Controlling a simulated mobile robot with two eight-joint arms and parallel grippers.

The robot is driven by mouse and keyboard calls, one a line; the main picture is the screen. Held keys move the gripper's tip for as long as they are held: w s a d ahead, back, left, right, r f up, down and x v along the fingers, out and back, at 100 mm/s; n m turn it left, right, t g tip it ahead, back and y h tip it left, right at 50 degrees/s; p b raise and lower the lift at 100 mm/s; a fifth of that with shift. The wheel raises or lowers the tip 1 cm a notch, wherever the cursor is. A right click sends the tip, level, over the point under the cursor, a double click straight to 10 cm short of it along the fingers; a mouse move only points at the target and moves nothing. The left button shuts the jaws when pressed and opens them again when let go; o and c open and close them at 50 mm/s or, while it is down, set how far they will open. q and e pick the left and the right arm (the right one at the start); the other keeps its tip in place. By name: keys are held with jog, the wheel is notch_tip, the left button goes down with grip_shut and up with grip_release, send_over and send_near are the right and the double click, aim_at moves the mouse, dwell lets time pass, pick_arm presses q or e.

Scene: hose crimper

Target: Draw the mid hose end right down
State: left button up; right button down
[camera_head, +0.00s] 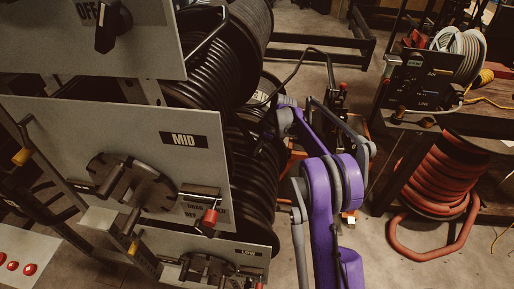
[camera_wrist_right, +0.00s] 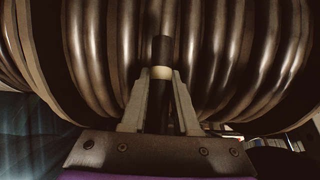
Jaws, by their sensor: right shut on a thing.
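The mid panel (camera_head: 60,125) with its "MID" label stands at left centre in the head view, with a reel of black hose (camera_head: 250,180) behind it. In the right wrist view my right gripper (camera_wrist_right: 160,74) is shut on the mid hose end (camera_wrist_right: 162,48), a dark upright piece with a pale band between the fingers. The coiled hose (camera_wrist_right: 95,50) fills the view just behind and above the fingers. In the head view my purple right arm reaches to the reel's right side; its fingertips are hard to make out there. My left gripper is not in view.
A dark crank wheel (camera_head: 130,185) and a red-handled lever (camera_head: 209,217) are on the mid panel. The "OFF" panel (camera_head: 40,50) is above, the "LOW" panel (camera_head: 255,257) below. A red hose coil (camera_head: 440,175) stands at right. Some bare floor (camera_head: 375,215) lies between.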

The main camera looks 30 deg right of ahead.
aim_at(261, 152)
jog(key=f, duration=0.1)
jog(key=f+b, duration=0.1)
jog(key=s+d+f, duration=0.1)
jog(key=shift+w+d, duration=0.1)
jog(key=shift+d, duration=0.15)
jog(key=c, duration=1.1)
grip_release()
jog(key=shift+r, duration=0.2)
jog(key=o, duration=0.4)
jog(key=shift+a+r, duration=0.15)
jog(key=shift+a, duration=0.15)
jog(key=shift+o, duration=0.2)
jog(key=shift+d, duration=0.15)
jog(key=v, duration=1)
jog(key=shift+r, duration=0.25)
jog(key=shift+d, duration=0.1)
